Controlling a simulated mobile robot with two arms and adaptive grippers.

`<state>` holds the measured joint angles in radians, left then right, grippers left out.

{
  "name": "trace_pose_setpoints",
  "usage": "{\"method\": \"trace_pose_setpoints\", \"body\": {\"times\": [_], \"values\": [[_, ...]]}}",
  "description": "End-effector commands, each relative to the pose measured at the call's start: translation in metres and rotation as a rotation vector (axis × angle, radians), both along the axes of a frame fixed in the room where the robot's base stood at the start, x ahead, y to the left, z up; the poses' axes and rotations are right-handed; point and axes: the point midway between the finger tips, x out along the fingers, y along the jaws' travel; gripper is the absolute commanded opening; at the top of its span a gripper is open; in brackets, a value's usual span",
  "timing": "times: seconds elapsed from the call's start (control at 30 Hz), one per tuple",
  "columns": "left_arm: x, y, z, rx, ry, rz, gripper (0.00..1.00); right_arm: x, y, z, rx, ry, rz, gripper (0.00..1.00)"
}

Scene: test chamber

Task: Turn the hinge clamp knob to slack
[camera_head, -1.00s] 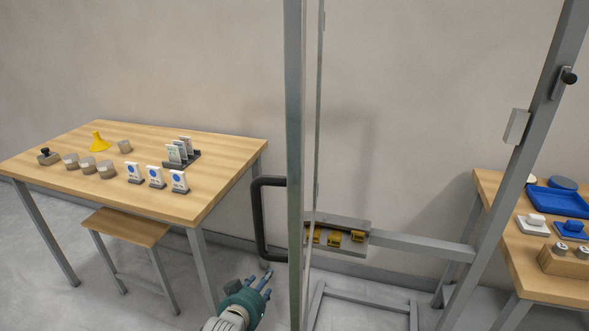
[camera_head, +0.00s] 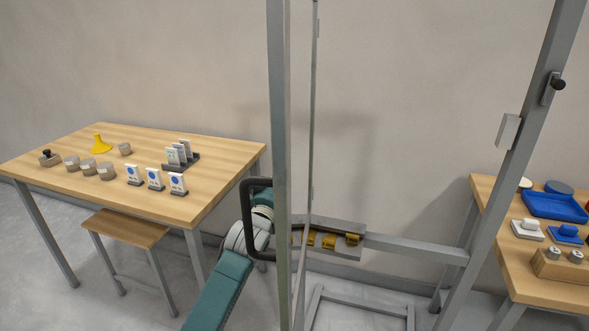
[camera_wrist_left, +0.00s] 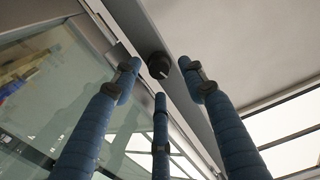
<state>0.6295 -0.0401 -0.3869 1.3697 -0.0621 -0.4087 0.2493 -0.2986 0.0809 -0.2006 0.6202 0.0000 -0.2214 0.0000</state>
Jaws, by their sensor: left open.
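A round black knob (camera_wrist_left: 158,66) with a pale mark on its face sits on a grey frame bar in the left wrist view. My left gripper (camera_wrist_left: 160,78) is open, its blue fingers spread around the view of the knob, with no clear contact. In the head view my left arm reaches up beside the black door handle (camera_head: 248,222); its fingers are hidden there. A black knob (camera_head: 558,84) also shows on the right grey post in the head view; I cannot tell if it is the same one. My right gripper is out of view.
A tall grey door frame (camera_head: 279,130) stands close to my left arm. A rack with yellow clips (camera_head: 328,241) is behind it. A wooden table (camera_head: 215,150) with small items is at left, with a stool (camera_head: 125,228); another table (camera_head: 540,285) is at right.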

Motion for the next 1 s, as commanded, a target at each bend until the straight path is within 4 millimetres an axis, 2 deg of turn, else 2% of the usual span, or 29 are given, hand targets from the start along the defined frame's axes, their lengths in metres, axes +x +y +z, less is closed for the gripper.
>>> {"method": "trace_pose_setpoints", "body": {"times": [0.2,0.57,0.63,0.8,1.0], "values": [[0.02,-0.006,0.0,-0.002,0.001,0.0,0.42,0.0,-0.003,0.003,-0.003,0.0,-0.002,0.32],[0.025,-0.008,0.0,-0.002,0.0,0.0,0.42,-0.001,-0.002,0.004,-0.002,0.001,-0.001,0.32],[0.025,-0.008,0.0,-0.002,0.0,0.0,0.34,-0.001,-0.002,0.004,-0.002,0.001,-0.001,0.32],[0.025,-0.008,0.0,-0.001,-0.001,0.0,0.0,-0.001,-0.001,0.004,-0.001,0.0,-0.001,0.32],[0.025,-0.007,0.001,-0.007,0.0,0.0,0.0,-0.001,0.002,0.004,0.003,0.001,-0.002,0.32]]}}
